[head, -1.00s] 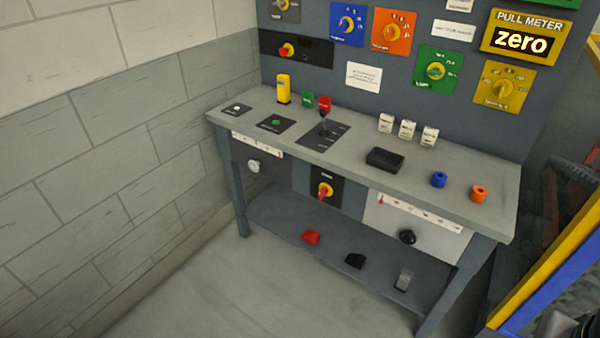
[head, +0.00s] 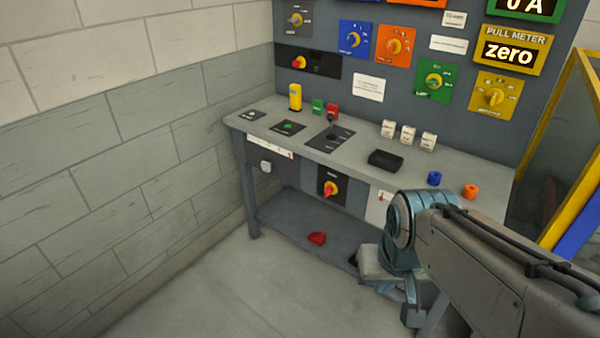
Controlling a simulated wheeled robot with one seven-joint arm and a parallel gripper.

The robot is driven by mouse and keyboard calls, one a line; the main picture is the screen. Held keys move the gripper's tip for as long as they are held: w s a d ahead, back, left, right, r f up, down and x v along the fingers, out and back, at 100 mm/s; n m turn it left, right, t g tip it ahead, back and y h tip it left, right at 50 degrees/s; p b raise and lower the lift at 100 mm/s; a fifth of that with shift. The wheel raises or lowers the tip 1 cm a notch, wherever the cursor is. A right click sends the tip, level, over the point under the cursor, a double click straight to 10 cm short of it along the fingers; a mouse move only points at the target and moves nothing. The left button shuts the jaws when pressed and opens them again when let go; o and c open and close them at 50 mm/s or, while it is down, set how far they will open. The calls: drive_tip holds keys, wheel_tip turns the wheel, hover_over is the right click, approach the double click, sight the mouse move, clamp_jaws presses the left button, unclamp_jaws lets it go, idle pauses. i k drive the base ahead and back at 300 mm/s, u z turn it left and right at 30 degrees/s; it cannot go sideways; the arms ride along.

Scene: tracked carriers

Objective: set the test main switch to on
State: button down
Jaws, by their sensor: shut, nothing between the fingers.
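A red-and-yellow rotary switch (head: 330,189) sits on a dark plate on the front of the bench. A second red-and-yellow rotary switch (head: 299,63) is on a dark strip at the left of the upright panel. Their labels are too small to read, so I cannot tell which is the test main switch. My gripper (head: 412,312) hangs at the lower right beyond my teal wrist, in front of the bench and apart from both switches. It is shut and empty, seen partly behind my arm.
The bench top (head: 290,146) holds a black lever (head: 332,125), a black box (head: 385,159), white blocks, and blue and orange rings. A red item (head: 317,238) lies on the lower shelf. A brick wall (head: 120,130) stands left. The floor in front is clear.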

sight(329, 189)
drive_tip(key=u, duration=0.45)
drive_tip(key=i, duration=0.8)
drive_tip(key=u, duration=0.5)
